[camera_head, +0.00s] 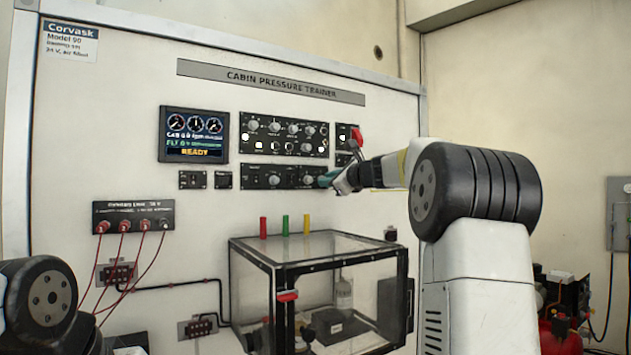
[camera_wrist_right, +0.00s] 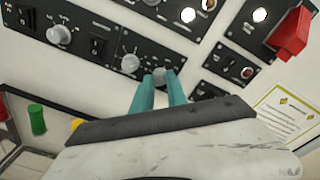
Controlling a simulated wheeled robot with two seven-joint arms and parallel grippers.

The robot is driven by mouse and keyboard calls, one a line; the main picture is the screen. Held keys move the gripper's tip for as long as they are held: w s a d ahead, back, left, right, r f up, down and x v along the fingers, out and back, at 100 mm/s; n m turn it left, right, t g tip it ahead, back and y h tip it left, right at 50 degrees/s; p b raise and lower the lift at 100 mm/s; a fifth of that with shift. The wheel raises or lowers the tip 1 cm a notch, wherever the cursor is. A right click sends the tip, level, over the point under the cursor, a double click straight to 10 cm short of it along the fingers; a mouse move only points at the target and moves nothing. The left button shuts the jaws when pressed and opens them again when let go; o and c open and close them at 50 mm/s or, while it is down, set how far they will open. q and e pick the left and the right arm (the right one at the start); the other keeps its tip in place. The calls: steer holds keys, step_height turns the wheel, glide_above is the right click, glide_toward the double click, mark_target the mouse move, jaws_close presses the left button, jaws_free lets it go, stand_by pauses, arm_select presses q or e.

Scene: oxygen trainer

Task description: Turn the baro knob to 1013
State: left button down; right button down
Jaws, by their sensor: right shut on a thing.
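The lower control panel (camera_head: 290,177) is a black strip with several grey knobs and small switches. My right gripper (camera_head: 327,179) reaches its right end from the right. In the right wrist view, the teal fingers of the gripper (camera_wrist_right: 160,90) are shut on a small grey knob (camera_wrist_right: 162,74), one finger on each side. The knob's label and pointer are too small or hidden to read, so I cannot tell its setting. Another grey knob (camera_wrist_right: 130,63) sits just left of it. The display screen (camera_head: 194,135) reads READY; its smaller text is blurred. My left gripper is out of view.
An upper knob panel (camera_head: 284,134) is just above. A red guarded switch (camera_head: 357,138) is close above my right gripper. A clear chamber (camera_head: 318,246) with red, green and yellow posts stands below. Red leads hang from a jack panel (camera_head: 133,217) at left.

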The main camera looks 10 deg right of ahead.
steer(key=shift+f+m, duration=0.1)
steer(key=shift+m, duration=0.3)
steer(key=c, duration=1.3)
jaws_free()
steer(key=v, duration=0.7)
steer(key=shift+s+d, duration=0.15)
steer(key=shift+s, duration=0.2)
